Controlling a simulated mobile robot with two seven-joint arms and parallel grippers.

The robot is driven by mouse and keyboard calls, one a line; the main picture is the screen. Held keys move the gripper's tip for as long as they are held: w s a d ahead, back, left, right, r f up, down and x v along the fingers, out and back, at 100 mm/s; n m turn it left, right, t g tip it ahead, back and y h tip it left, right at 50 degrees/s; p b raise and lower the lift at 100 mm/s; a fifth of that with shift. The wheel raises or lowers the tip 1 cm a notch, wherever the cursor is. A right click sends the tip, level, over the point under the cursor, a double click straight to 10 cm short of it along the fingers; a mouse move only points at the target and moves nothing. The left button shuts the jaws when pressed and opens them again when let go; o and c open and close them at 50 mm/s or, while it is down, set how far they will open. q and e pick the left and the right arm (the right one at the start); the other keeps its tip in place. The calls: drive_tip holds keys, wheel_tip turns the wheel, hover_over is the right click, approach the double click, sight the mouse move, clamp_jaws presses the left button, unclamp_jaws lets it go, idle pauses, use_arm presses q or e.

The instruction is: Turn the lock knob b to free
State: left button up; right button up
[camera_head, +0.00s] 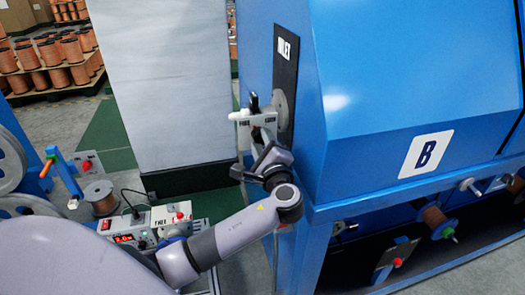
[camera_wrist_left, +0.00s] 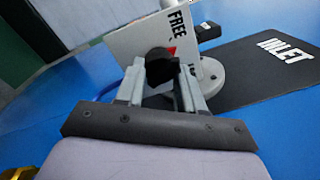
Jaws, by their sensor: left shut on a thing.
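The lock knob b (camera_wrist_left: 160,68) is a small black knob on a pale plate (camera_wrist_left: 130,48) in the left wrist view. The plate carries the word FREE and a small red mark beside the knob. My left gripper (camera_wrist_left: 163,88) is shut on the knob, one finger on each side; the fingers hide part of it and of the second label. In the head view the plate (camera_head: 264,119) sticks out from the blue machine's side, and my left gripper (camera_head: 262,150) reaches up to it from below. The knob's pointing direction is unclear. My right gripper is not in view.
The plate's round grey flange (camera_head: 282,110) sits on a black INLET panel (camera_head: 288,60). The blue machine (camera_head: 400,60), marked B, fills the right. A grey panel (camera_head: 160,80) stands behind. A control box (camera_head: 125,235) and a copper spool (camera_head: 100,198) are lower left.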

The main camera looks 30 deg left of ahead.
use_arm(q)
drive_tip(key=n+b, duration=0.2)
drive_tip(key=n, duration=0.1)
drive_tip(key=shift+f, duration=0.25)
drive_tip(key=shift+b, duration=0.3)
drive_tip(key=shift+d+r+n, duration=0.1)
drive_tip(key=shift+n, duration=0.5)
drive_tip(key=shift+b, duration=0.3)
drive_tip(key=o, duration=1)
drive_tip(key=shift+r, duration=0.1)
drive_tip(key=shift+o, duration=0.2)
drive_tip(key=shift+y, duration=0.3)
